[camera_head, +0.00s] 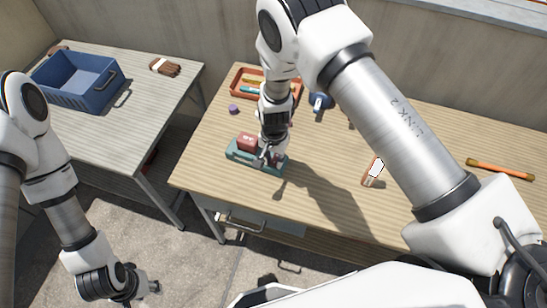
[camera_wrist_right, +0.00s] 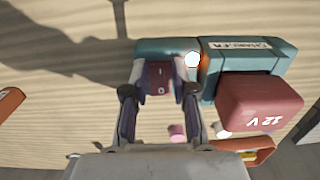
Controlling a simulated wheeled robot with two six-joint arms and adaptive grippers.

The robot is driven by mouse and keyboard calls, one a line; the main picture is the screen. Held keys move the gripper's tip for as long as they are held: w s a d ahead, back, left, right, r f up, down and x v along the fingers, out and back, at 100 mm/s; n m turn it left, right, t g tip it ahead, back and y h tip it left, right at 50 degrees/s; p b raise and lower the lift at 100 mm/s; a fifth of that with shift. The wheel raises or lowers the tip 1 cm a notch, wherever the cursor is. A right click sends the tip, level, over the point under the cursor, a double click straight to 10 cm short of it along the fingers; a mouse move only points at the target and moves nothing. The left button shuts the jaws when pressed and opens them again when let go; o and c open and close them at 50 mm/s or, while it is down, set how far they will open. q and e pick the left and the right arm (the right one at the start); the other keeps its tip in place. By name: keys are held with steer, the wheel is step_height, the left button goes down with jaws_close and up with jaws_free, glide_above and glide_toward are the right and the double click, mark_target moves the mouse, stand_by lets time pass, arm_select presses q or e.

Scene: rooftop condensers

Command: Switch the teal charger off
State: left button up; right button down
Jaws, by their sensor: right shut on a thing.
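The teal charger (camera_head: 240,156) sits near the front left edge of the wooden table, with a red battery (camera_head: 247,141) in it. In the right wrist view the charger (camera_wrist_right: 236,62) shows a label, and the battery (camera_wrist_right: 258,103) reads 12 V. A dark red rocker switch (camera_wrist_right: 160,82) marked I and O stands on the charger's left part, with a bright white light beside it. My right gripper (camera_wrist_right: 160,72) has its fingers on both sides of the switch; it also shows in the head view (camera_head: 268,157). My left gripper (camera_head: 148,288) hangs empty over the floor at lower left.
An orange tray (camera_head: 238,84) with several items stands behind the charger. A small purple object (camera_head: 233,109), a white and orange box (camera_head: 373,171) and an orange rod (camera_head: 500,169) lie on the table. A blue crate (camera_head: 65,93) and a brown brush (camera_head: 165,67) are on the left table.

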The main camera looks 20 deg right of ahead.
steer(key=shift+w+d+r+g, duration=0.1)
steer(key=shift+w+g, duration=0.1)
steer(key=shift+g, duration=0.1)
steer(key=shift+w+d+f+g+y+b, duration=0.1)
steer(key=shift+f+g+y+b, duration=0.1)
steer(key=shift+g+y, duration=0.15)
steer(key=shift+w+d+f+g+y+b, duration=0.15)
steer(key=shift+g+y, duration=0.1)
steer(key=shift+y, duration=0.2)
steer(key=shift+s+a+r, duration=0.1)
steer(key=shift+a+r, duration=0.05)
steer(key=shift+r, duration=0.15)
steer(key=c, duration=1)
jaws_free()
steer(key=shift+o, duration=0.4)
steer(key=shift+w+f, duration=0.1)
steer(key=shift+w, duration=0.1)
